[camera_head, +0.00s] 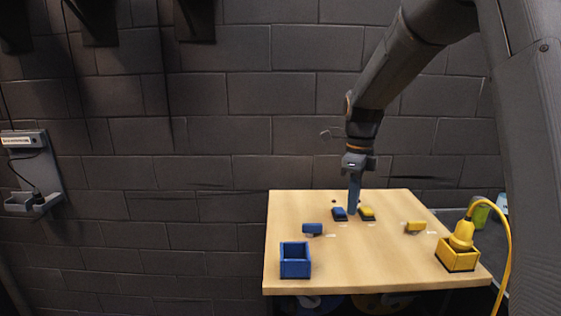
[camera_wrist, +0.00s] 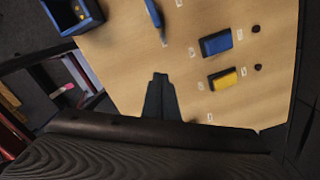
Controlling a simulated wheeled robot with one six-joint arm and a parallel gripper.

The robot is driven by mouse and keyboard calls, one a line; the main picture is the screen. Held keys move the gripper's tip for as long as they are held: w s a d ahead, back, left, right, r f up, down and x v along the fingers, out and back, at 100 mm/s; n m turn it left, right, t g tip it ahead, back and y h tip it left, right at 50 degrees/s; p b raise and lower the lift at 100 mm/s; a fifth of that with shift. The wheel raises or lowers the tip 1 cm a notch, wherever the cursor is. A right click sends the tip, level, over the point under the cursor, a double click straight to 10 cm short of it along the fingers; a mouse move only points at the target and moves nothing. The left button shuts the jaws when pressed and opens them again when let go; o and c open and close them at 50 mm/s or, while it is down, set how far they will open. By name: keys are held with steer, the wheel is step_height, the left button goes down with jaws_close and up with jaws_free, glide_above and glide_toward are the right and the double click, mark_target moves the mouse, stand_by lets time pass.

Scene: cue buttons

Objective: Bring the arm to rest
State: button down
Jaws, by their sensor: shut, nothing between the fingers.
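My arm reaches in from the upper right in the head view, with my gripper (camera_head: 354,212) pointing down over the back middle of the wooden table. My gripper (camera_wrist: 160,78) is shut and empty in the wrist view, its fingers together above bare wood. A blue button (camera_head: 339,214) and a yellow button (camera_head: 367,213) sit at the back of the table, close to the gripper tip in the head view. In the wrist view, the blue button (camera_wrist: 216,43) and the yellow button (camera_wrist: 222,78) lie to the right of the fingers. I cannot tell whether the tip touches anything.
A yellow block (camera_head: 414,226) and a yellow box (camera_head: 458,262) are on the right; a yellow object with a hose sits in that box. The table's front middle is clear.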

steer(key=s+f+n, duration=0.2)
steer(key=s+n, duration=0.2)
steer(key=s+f+n, duration=0.2)
steer(key=s+n, duration=0.2)
steer(key=n, duration=0.1)
steer(key=s+f+n, duration=0.2)
steer(key=s+n, duration=0.2)
steer(key=s, duration=0.1)
steer(key=shift+d+n+t, duration=0.1)
steer(key=shift+n+t, duration=0.3)
steer(key=s+f+n, duration=0.4)
steer(key=s+n, duration=0.6)
steer(key=shift+s+t, duration=0.2)
steer(key=shift+t, duration=0.1)
